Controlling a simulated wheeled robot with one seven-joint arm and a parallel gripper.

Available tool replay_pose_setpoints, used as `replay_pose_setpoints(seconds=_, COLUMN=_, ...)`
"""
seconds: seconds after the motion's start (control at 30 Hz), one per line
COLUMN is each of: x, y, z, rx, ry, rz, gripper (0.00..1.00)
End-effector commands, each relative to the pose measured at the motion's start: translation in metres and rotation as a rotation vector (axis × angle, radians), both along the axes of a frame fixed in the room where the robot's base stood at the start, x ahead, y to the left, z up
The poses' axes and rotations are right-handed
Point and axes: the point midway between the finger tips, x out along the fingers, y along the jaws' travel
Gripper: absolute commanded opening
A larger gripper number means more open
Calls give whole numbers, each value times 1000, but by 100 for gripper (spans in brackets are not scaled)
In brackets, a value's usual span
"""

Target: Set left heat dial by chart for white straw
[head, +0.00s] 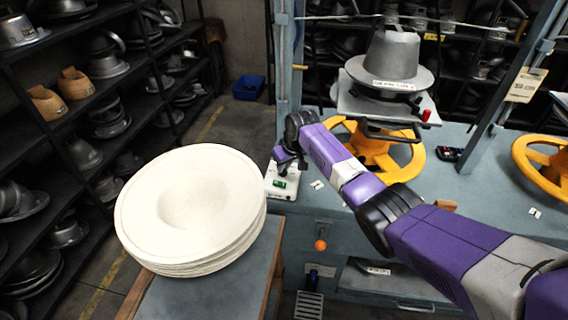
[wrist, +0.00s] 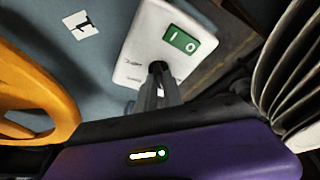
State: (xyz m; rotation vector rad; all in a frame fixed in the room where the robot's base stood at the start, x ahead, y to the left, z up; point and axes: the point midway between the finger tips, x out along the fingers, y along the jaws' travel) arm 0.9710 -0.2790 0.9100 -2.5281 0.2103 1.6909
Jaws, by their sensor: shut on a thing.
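A white control box (wrist: 134,50) with a green I/O rocker switch (wrist: 181,40) sits on the blue-grey bench. It also shows in the head view (head: 271,190), below the end of my purple arm. My gripper (wrist: 158,72) points down onto the box's face, its dark fingers together on a small dark knob there, the left heat dial. The fingers hide most of the dial, so its pointer and setting cannot be read. A small white card with a dark mark like a 1 (wrist: 82,25) lies beside the box. No readable heat chart shows.
A stack of white hat bodies (head: 190,205) stands on a side table left of the box. A yellow handwheel (head: 400,165) under a metal hat press (head: 393,60) is right of the box. Another yellow wheel (head: 525,160) is farther right. Shelves of metal blocks line the left.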

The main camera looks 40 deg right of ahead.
Motion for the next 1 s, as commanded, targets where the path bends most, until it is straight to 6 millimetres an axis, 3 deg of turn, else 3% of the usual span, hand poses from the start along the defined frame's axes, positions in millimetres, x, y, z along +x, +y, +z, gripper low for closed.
replay_pose_setpoints(seconds=0.6, x=1, y=0, z=1, rx=-2, ry=-4, rz=-45, gripper=0)
replay_pose_setpoints(seconds=0.63, x=1, y=0, z=1, rx=-2, ry=-4, rz=-45, gripper=17)
replay_pose_setpoints(seconds=0.7, x=1, y=0, z=1, rx=-1, ry=-3, rz=-45, gripper=30)
replay_pose_setpoints(seconds=1.0, x=0, y=0, z=1, rx=0, ry=-1, rz=-44, gripper=33)
